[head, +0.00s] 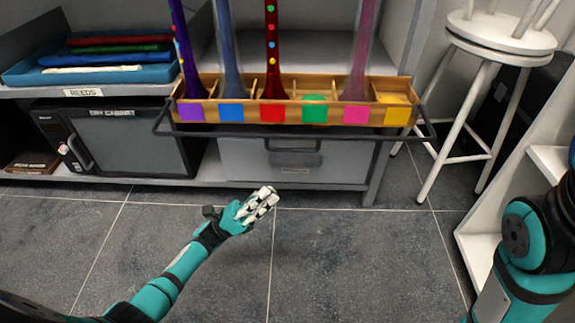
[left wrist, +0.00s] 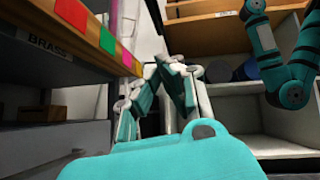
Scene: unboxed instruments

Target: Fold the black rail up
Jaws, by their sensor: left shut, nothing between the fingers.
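The black rail (head: 300,135) shows in the head view as a thin bar running across the front of the wooden rack (head: 332,118), below its coloured squares. Its right end (head: 428,128) bends back at the rack's side, and its left end bends back likewise. My left gripper (head: 268,196) is in front of the shelf unit, below the rail and apart from it, fingers shut and empty. In the left wrist view, the left gripper's fingers (left wrist: 176,75) point away beneath and right of the rack's edge (left wrist: 118,55). My right arm shows at the right, but its gripper is not seen.
Tall coloured tubes (head: 271,45) stand in the rack. A dark cabinet (head: 125,140) and a grey drawer (head: 295,160) sit below. A white stool (head: 468,95) stands right of the unit, and white shelving (head: 490,215) is nearer right. The tiled floor ahead is clear.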

